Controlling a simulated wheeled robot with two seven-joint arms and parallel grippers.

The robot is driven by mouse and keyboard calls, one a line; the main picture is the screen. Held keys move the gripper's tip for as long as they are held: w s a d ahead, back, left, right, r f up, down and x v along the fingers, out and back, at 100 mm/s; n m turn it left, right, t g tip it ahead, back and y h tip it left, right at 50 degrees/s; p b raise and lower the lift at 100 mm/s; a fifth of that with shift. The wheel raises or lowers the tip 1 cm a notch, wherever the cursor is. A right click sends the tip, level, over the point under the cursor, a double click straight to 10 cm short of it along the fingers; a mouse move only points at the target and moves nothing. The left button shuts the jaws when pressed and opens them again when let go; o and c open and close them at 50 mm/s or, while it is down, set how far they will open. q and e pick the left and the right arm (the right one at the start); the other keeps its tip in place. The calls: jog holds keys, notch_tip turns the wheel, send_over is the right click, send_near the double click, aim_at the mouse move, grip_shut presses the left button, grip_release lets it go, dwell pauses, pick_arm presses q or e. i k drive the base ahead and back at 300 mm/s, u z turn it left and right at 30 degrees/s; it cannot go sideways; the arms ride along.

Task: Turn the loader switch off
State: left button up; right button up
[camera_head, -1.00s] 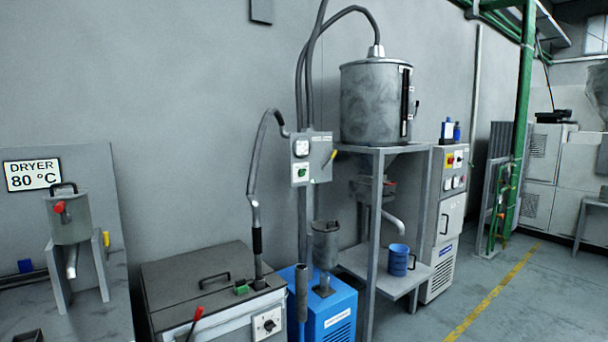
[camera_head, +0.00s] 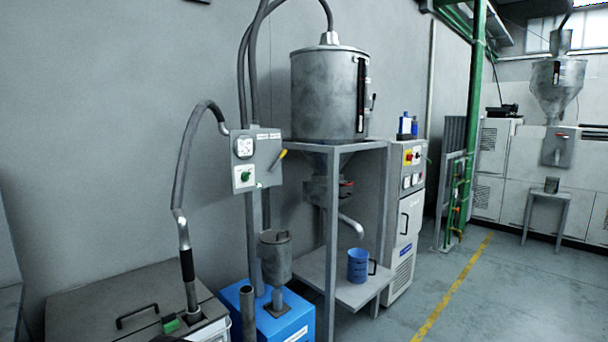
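A grey control box (camera_head: 256,159) stands on a post left of the large metal hopper. On its front are a round white gauge or socket (camera_head: 243,147) and, below it, a green rotary knob (camera_head: 245,175) on a white plate. Neither of my grippers shows in the head view.
A grey hopper (camera_head: 328,95) stands on a metal frame, with a blue mug (camera_head: 358,266) on its lower shelf. A blue unit (camera_head: 291,322) and a grey lidded bin (camera_head: 116,300) stand in front below the box. Open floor with a yellow line (camera_head: 452,287) lies right.

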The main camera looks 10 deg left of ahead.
aim_at(246, 176)
jog(key=z, duration=0.25)
jog(key=i, duration=0.95)
jog(key=u, duration=0.5)
jog(key=i, duration=0.95)
jog(key=u, duration=0.55)
